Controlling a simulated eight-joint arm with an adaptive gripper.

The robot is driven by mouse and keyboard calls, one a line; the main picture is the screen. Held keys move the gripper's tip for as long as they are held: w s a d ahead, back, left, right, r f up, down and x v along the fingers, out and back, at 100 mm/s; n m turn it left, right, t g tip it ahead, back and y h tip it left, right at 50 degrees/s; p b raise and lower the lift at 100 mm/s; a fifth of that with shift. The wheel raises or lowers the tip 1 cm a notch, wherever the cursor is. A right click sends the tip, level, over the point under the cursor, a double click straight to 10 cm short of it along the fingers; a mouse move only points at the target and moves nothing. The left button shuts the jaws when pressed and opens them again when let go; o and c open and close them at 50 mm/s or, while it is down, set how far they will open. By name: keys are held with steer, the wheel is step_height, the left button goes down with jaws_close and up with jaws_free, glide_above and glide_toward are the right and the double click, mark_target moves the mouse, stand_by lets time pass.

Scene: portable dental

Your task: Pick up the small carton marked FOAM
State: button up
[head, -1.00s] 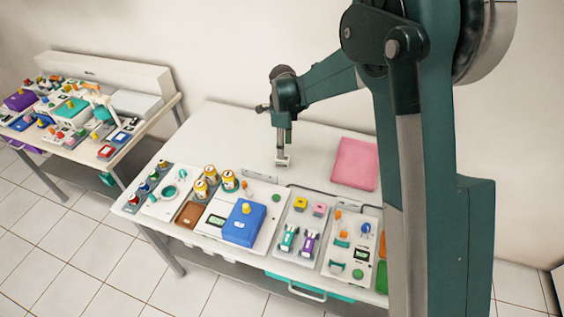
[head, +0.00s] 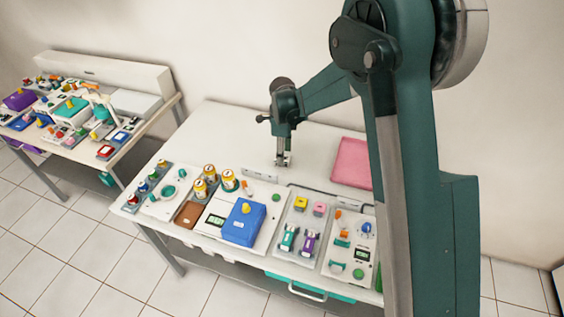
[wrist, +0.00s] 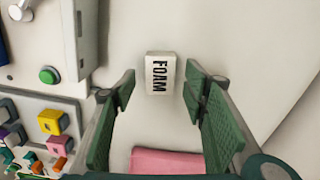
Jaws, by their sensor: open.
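The small white carton marked FOAM (wrist: 153,88) stands on the pale table top, its black lettering facing my wrist camera. In the wrist view it appears between the tips of my gripper (wrist: 160,84), with a gap on each side. My gripper is open with green padded fingers and holds nothing. In the head view my gripper (head: 283,157) points down at the rear middle of the table, right at the carton, which it largely hides. How far the fingertips reach down beside the carton I cannot tell.
A pink pad (head: 351,160) lies to the right of my gripper. In front are panels with a blue box (head: 243,223), yellow cans (head: 229,181) and several small coloured parts. A second cluttered table (head: 130,139) stands at the left. The table around the carton is mostly clear.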

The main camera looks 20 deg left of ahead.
steer(key=shift+f, duration=1.5)
steer(key=shift+c, duration=0.6)
steer(key=c, duration=0.8)
